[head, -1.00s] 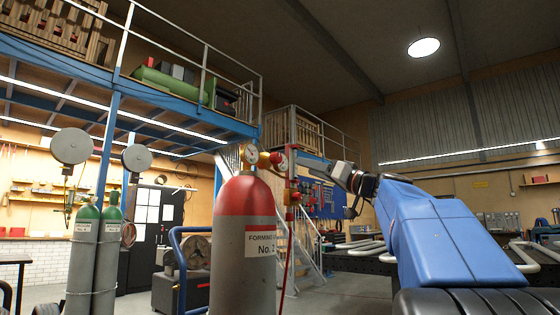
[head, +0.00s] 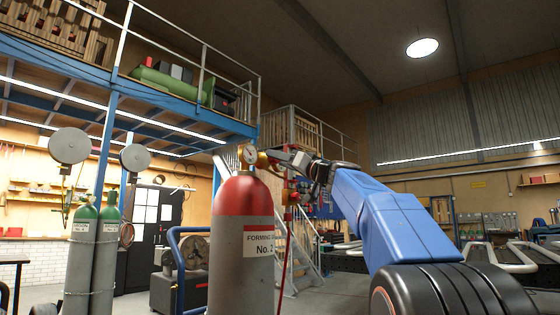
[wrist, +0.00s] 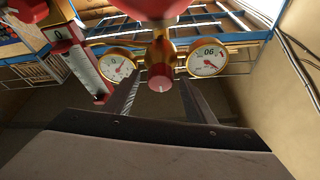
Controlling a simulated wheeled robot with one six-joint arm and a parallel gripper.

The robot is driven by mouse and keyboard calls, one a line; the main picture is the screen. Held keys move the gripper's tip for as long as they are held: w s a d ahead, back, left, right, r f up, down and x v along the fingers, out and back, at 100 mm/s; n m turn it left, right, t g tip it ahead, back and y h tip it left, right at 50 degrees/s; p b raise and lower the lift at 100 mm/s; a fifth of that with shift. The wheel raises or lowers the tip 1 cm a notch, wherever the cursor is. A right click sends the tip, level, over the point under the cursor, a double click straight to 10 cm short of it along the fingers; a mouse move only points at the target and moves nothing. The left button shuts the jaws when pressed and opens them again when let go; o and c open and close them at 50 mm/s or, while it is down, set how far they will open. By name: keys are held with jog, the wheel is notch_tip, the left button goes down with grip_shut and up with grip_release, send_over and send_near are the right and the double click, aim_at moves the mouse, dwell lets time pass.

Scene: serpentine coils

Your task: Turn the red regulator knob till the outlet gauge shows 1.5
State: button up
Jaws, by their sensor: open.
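The red regulator knob (wrist: 161,77) shows in the wrist view at the middle of a brass regulator body (wrist: 161,48). A white-faced gauge (wrist: 117,66) is left of it and another (wrist: 206,60) is right of it; I cannot read their needles surely. My gripper (wrist: 160,92) is open, one finger on each side of the knob with gaps, and nothing is held. In the head view my gripper (head: 282,157) is at the regulator, right of a gauge (head: 250,154) above the red-topped cylinder (head: 245,196). There the knob is hidden by my gripper.
A red fitting with a hose (head: 290,196) stands right of the cylinder. A blue-framed mezzanine (head: 175,98) is above. A dark workbench (head: 350,262) is behind my arm.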

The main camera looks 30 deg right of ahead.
jog(key=shift+w, duration=0.1)
jog(key=c, duration=1)
jog(key=shift+c, duration=0.2)
jog(key=shift+m, duration=0.4)
jog(key=shift+a+m+g+h, duration=0.15)
jog(key=shift+m+h, duration=0.7)
jog(key=shift+m, duration=0.9)
jog(key=shift+m+g+h, duration=0.2)
jog(key=shift+m+h, duration=0.7)
jog(key=shift+m, duration=0.9)
jog(key=shift+a+m+g+h, duration=0.15)
jog(key=shift+m+h, duration=0.7)
jog(key=shift+m, duration=0.9)
jog(key=shift+d+m, duration=0.1)
jog(key=shift+m, duration=0.3)
